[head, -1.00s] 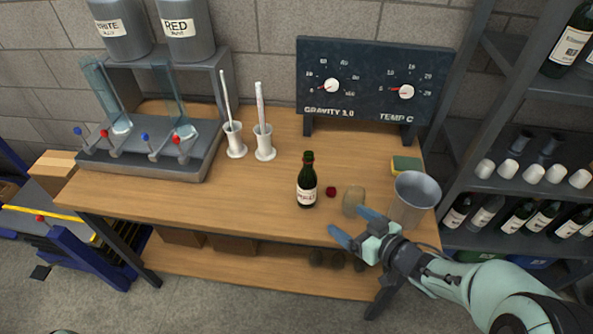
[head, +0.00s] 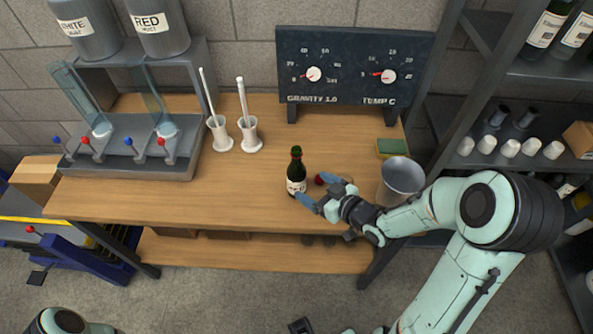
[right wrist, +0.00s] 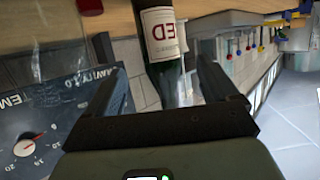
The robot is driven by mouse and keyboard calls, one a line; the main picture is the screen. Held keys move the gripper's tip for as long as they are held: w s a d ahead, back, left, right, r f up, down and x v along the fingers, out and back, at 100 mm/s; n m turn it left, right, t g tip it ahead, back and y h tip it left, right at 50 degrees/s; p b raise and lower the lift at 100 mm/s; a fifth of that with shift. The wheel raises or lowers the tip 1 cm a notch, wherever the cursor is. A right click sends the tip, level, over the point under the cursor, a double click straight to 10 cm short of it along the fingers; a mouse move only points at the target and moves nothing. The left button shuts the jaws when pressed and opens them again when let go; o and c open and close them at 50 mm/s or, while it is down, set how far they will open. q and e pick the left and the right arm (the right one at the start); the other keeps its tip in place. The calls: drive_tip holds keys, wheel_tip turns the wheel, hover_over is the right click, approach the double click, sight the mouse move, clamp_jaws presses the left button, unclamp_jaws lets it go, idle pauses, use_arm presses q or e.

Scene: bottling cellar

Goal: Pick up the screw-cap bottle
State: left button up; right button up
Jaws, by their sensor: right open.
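The dark green bottle (head: 296,172) with a white label stands upright on the wooden bench in the head view. Its label reads "ED" in part in the right wrist view (right wrist: 164,38). My right gripper (head: 319,191) is open, just right of the bottle, with its fingers pointing towards it. In the right wrist view the bottle shows between the two open fingers (right wrist: 163,85); I cannot tell whether either finger touches it. My left gripper is not in view.
A small dark red object (head: 319,180) lies close beside the right gripper. A grey metal cup (head: 401,178) stands by the right forearm. A gauge board (head: 350,65), a sponge (head: 391,147) and two white cylinders (head: 250,135) stand further back.

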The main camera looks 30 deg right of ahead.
sight(303, 181)
drive_tip(key=shift+b+x, duration=0.35)
drive_tip(key=shift+x, duration=0.9)
drive_tip(key=shift+b+x, duration=0.35)
drive_tip(key=shift+x, duration=2.5)
drive_tip(key=c, duration=1.4)
